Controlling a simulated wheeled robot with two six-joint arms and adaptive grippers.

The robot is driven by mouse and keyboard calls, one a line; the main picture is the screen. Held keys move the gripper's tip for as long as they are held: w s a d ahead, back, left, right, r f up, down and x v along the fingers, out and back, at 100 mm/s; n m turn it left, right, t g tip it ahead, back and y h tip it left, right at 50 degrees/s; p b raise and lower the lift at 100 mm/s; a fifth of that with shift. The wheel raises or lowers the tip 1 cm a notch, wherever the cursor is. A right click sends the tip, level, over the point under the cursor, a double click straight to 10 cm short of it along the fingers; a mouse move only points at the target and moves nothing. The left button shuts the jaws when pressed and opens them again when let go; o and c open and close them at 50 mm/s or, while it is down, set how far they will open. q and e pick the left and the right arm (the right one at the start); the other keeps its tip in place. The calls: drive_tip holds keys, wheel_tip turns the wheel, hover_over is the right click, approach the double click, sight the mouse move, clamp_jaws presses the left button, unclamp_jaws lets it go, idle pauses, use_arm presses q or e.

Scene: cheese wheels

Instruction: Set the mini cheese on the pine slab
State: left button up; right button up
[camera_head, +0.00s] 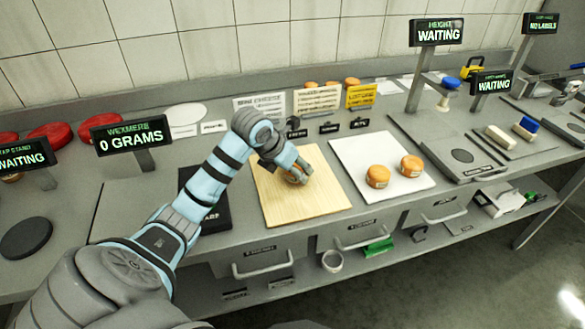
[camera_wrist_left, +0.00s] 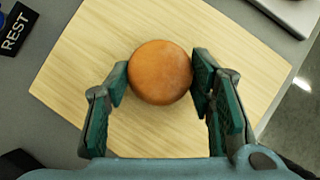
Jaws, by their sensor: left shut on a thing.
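The mini cheese (camera_wrist_left: 160,72), a round orange-brown wheel, is between the two green-padded fingers of my left gripper (camera_head: 297,174) in the left wrist view. My left gripper is shut on it, with a pad on each side. The pine slab (camera_head: 300,206) is a pale wooden board on the grey counter; it also fills much of the left wrist view (camera_wrist_left: 150,135). The gripper and cheese are over the slab's middle. In the head view the gripper mostly hides the cheese, and I cannot tell whether it touches the slab. My right gripper is out of view.
A white board (camera_head: 385,196) with two orange cheeses (camera_head: 378,176) lies right of the slab. A dark rest pad (camera_head: 207,205) lies left of it, partly behind my arm. Small labels and sign cards (camera_head: 318,99) stand behind. A scale display (camera_head: 131,136) reads 0 grams.

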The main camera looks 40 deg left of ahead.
use_arm(q)
drive_tip(key=o, duration=0.8)
drive_tip(key=shift+f, duration=0.15)
drive_tip(key=o, duration=0.4)
drive_tip(key=shift+r, duration=0.4)
drive_tip(key=p+v, duration=0.2)
drive_tip(key=v, duration=0.9)
drive_tip(key=shift+s+r, duration=0.2)
drive_tip(key=shift+r, duration=0.05)
